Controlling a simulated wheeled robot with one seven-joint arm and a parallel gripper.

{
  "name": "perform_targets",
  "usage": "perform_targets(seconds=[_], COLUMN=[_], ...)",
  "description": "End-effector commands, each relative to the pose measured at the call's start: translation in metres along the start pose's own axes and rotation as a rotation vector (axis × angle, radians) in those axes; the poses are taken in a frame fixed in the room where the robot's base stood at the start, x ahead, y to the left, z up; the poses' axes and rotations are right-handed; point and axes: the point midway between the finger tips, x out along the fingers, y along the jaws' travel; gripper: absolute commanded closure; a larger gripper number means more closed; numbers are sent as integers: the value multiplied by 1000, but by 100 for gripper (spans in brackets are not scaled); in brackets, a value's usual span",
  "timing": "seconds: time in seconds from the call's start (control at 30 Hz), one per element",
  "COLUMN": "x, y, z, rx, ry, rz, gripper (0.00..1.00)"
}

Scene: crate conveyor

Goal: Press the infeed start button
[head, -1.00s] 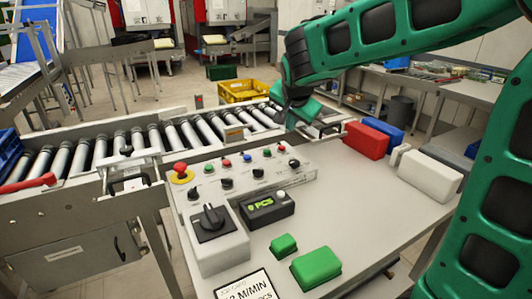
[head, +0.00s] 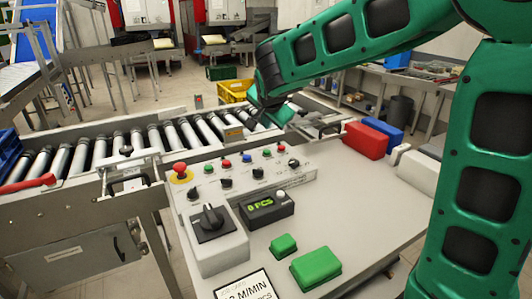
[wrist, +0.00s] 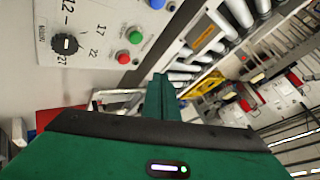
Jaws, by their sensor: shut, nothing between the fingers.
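The control panel (head: 235,180) stands at the left of the table, with small coloured buttons in a row above several black knobs. A green button (head: 267,153) sits near the panel's right end, beside a red one (head: 281,147). The wrist view shows a green button (wrist: 135,37) and a red button (wrist: 123,57). Labels are too small to tell which button is the infeed start. My gripper (head: 278,114) is shut and empty, above the conveyor side behind the panel's right end, apart from the buttons. Its closed fingers (wrist: 161,95) show in the wrist view.
A red mushroom button (head: 180,169) stands at the panel's left end. The roller conveyor (head: 150,139) runs behind. A counter box (head: 267,208), a rotary switch box (head: 212,240) and green blocks (head: 316,268) are in front. Red (head: 366,140) and white blocks (head: 418,172) lie right.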

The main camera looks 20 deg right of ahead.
Motion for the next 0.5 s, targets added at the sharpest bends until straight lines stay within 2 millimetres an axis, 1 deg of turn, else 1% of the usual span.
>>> perform_targets(seconds=[0.1,0.3,0.5], x=[12,28,40], y=[9,21,29], z=[9,21,29], rx=[-2,-2,-1], ry=[-1,-1,-1], rz=[3,2,2], gripper=[100,100,100])
